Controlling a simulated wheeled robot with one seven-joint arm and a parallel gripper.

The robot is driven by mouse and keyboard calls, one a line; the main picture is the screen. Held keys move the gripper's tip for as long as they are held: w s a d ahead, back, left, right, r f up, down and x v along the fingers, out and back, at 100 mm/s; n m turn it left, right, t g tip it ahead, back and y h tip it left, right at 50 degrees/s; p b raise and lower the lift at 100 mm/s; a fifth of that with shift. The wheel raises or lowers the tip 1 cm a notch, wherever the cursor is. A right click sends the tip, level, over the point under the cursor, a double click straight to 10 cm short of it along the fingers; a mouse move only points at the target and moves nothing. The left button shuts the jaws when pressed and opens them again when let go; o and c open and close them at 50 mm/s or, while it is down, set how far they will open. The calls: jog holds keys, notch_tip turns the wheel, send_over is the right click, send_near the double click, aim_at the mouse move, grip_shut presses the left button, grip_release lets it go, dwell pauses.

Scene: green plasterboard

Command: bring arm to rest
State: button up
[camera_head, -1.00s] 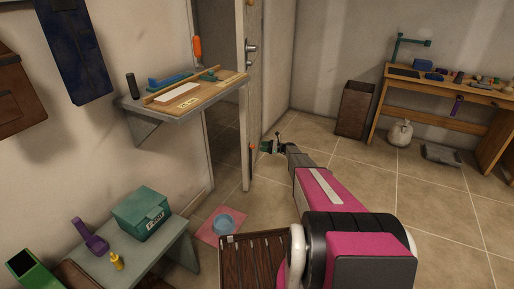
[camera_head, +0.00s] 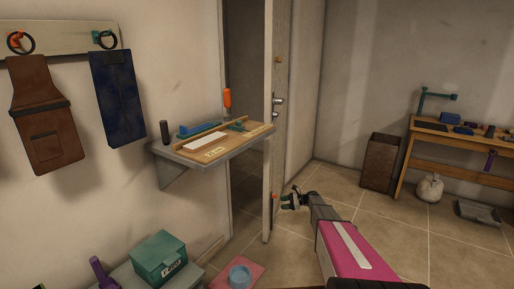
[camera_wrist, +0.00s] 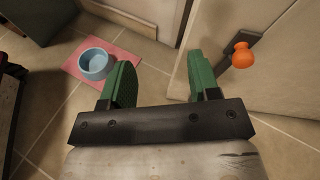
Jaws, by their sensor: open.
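My gripper (camera_head: 293,198) is at the far end of my outstretched pink and black arm in the head view, in front of the door edge. In the wrist view its two green fingers (camera_wrist: 160,85) stand wide apart with nothing between them. The tiled floor shows below and between the fingers. An orange knob (camera_wrist: 242,56) on the door (camera_wrist: 285,60) is to the right of the right finger, apart from it. The arm's base end is cut off at the bottom of the head view.
A wall shelf (camera_head: 190,158) with a wooden board juts out left of the open door (camera_head: 285,60). A blue bowl (camera_head: 240,275) sits on a pink mat (camera_head: 214,284) on the floor. A workbench (camera_head: 430,140) and a brown bin (camera_head: 380,163) stand at the right.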

jog(key=s+a+r+n+g+h, duration=0.1)
jog(key=s+a+r+n+h, duration=0.15)
jog(key=s, duration=0.65)
jog(key=s+a+r+n+g+h, duration=0.1)
jog(key=s+a+r+n+h, duration=0.15)
jog(key=s, duration=0.55)
jog(key=s+r+n+h, duration=0.3)
jog(key=s+r+n, duration=0.1)
jog(key=s, duration=0.5)
jog(key=s+d+r+n+h, duration=0.1)
jog(key=s+r+n+h, duration=0.2)
jog(key=s, duration=0.6)
jog(key=s+d+r+n+h, duration=0.1)
jog(key=s+r+n+h, duration=0.2)
jog(key=s, duration=0.6)
notch_tip(320, 180, up, 2)
jog(key=shift+s+n+h, duration=0.25)
jog(key=shift+n+h, duration=0.05)
jog(key=shift+n, duration=0.8)
